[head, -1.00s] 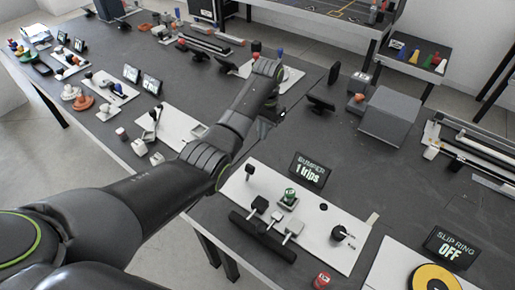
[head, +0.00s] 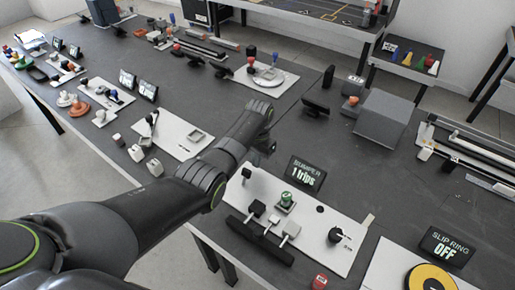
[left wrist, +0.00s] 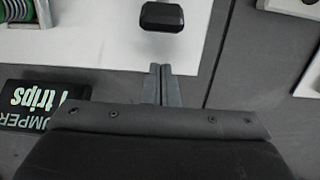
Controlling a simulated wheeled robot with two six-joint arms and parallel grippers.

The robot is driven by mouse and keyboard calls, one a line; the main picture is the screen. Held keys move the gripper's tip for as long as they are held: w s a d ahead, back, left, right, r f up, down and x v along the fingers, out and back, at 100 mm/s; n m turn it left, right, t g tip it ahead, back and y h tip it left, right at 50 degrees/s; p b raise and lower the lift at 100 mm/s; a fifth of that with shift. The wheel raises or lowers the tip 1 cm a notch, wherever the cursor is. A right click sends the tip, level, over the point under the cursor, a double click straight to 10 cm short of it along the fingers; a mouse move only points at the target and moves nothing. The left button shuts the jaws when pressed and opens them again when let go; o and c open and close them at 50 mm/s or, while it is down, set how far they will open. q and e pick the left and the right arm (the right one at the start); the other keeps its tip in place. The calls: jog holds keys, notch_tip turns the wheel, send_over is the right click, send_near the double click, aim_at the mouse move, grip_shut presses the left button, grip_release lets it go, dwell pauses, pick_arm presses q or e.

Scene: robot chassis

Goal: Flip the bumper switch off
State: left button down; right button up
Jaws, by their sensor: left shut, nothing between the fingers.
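The bumper display (head: 307,173) reads "1 trips" and stands behind a white board (head: 318,222). A small black-capped switch (head: 246,172) is at the board's left end; its dark cap (left wrist: 161,17) shows at the top of the left wrist view. My left gripper (left wrist: 160,69) is shut and empty, its tips just short of the cap in that picture and apart from it. In the head view the gripper (head: 264,150) is beyond the switch, its fingers mostly hidden by my arm. Whether the switch is on or off I cannot tell. My right gripper is not in view.
A green knob (head: 287,199), a black bar with levers (head: 258,238) and a black knob (head: 335,235) are on or beside the same board. The slip ring display (head: 447,246) reads OFF at the right. Bare table lies beyond the bumper display.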

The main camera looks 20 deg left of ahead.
aim_at(246, 173)
pick_arm(q)
jog(key=s+r+p, duration=0.1)
jog(key=s+a+r+p, duration=0.1)
jog(key=shift+s, duration=0.45)
jog(key=shift+f, duration=0.1)
jog(key=shift+p, duration=0.3)
